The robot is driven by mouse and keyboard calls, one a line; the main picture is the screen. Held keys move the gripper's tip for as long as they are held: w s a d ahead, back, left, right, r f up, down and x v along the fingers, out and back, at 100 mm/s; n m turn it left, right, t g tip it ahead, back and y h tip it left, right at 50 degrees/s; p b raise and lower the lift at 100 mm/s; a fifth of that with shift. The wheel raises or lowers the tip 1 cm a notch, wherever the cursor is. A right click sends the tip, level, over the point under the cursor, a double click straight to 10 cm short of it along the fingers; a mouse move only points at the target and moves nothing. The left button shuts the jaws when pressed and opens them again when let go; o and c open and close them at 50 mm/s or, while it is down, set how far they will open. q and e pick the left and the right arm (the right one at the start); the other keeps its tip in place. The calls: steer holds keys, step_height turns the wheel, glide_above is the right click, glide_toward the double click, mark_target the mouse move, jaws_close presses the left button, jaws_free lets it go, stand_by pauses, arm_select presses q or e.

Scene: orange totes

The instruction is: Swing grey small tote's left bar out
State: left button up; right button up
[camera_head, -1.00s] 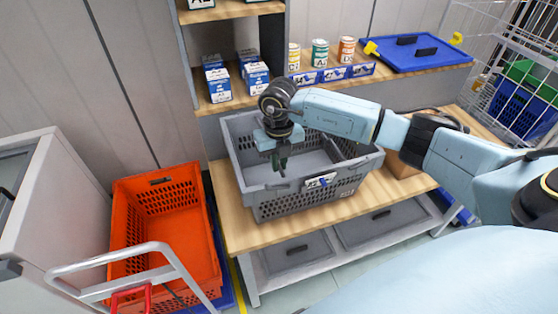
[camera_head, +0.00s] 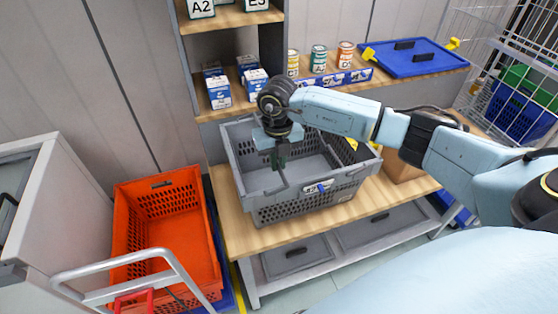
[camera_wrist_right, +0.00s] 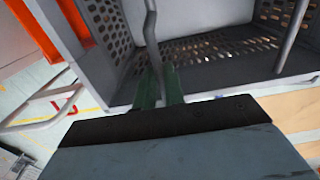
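The grey small tote (camera_head: 232,158) stands upright and open on the wooden bench; its wall shows in the right wrist view (camera_wrist_right: 52,30). My right gripper (camera_head: 280,162) points down into the tote, towards its left half. In the right wrist view, the green fingers of my right gripper (camera_wrist_right: 160,88) lie close on both sides of a thin grey bar (camera_wrist_right: 153,35), the tote's left bar, and appear shut on it. A second bar (camera_wrist_right: 293,35) crosses at the right of that view. My left gripper is not in view.
An orange tote (camera_head: 165,200) stands low at the left, with a metal handle rail before it. Shelves with small boxes (camera_head: 218,90) rise behind the grey tote. A wire cage stands at the right.

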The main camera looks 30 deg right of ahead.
steer(key=shift+a+r, duration=0.25)
steer(key=shift+r, duration=0.25)
steer(key=shift+w+a+r+p, duration=0.2)
steer(key=shift+a+r+p, duration=0.4)
steer(key=shift+r+p, duration=0.1)
steer(key=shift+a, duration=0.1)
steer(key=shift+a+r, duration=0.1)
steer(key=shift+r, duration=0.05)
steer(key=shift+w+a+r+p, duration=0.15)
steer(key=shift+a+r, duration=0.1)
steer(key=shift+a, duration=0.25)
steer(key=shift+w+a+r+p, duration=0.15)
steer(key=shift+a+r, duration=0.05)
steer(key=shift+a, duration=0.25)
